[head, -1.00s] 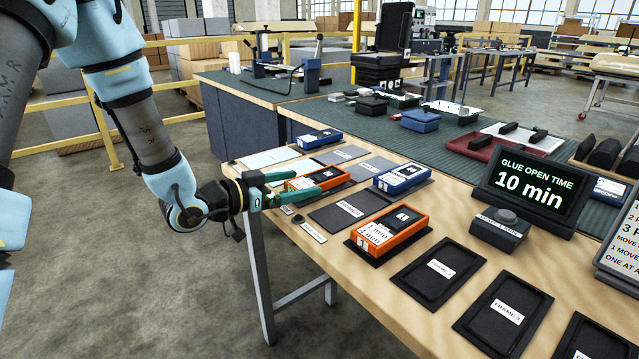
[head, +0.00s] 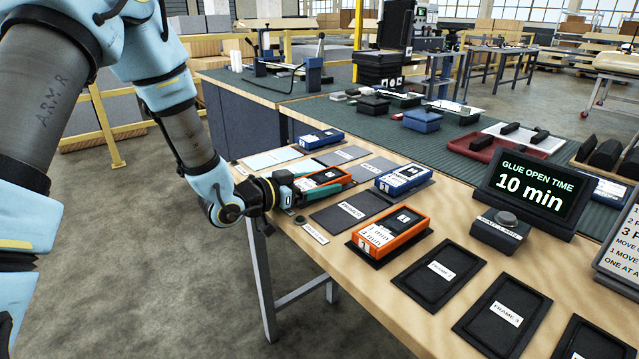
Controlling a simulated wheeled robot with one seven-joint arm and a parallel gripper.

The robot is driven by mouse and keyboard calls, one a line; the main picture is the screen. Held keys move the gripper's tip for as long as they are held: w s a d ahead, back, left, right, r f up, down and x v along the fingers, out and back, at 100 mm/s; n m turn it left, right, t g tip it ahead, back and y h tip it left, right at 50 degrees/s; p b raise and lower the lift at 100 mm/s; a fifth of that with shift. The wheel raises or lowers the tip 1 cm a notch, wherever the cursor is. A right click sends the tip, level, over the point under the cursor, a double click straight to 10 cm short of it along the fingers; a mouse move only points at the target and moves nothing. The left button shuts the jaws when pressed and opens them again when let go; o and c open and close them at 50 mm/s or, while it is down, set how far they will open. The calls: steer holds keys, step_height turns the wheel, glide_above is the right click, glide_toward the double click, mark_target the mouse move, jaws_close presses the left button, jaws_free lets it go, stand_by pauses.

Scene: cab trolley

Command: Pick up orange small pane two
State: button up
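A small orange pane (head: 338,176) with a dark top lies flat toward the back left of the wooden table. My gripper (head: 324,179) reaches over it from the left, low at table height. Its green fingers lie along the pane's near and far sides, with the pane between them. A gap shows, but whether either finger touches is too small to tell. The fingers and wrist hide the pane's left part and its label. A larger-looking orange pane (head: 393,233) sits nearer on a black pad, with white labels.
Blue panes lie behind (head: 320,139) and to the right (head: 402,178) of my gripper. Dark labelled pads (head: 350,209) and black frames (head: 440,270) cover much of the table. A timer display (head: 537,188) reads 10 min, behind a button box (head: 499,231).

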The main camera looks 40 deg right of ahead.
steer(key=c, duration=1)
steer(key=shift+c, duration=0.6)
steer(key=shift+r, duration=0.1)
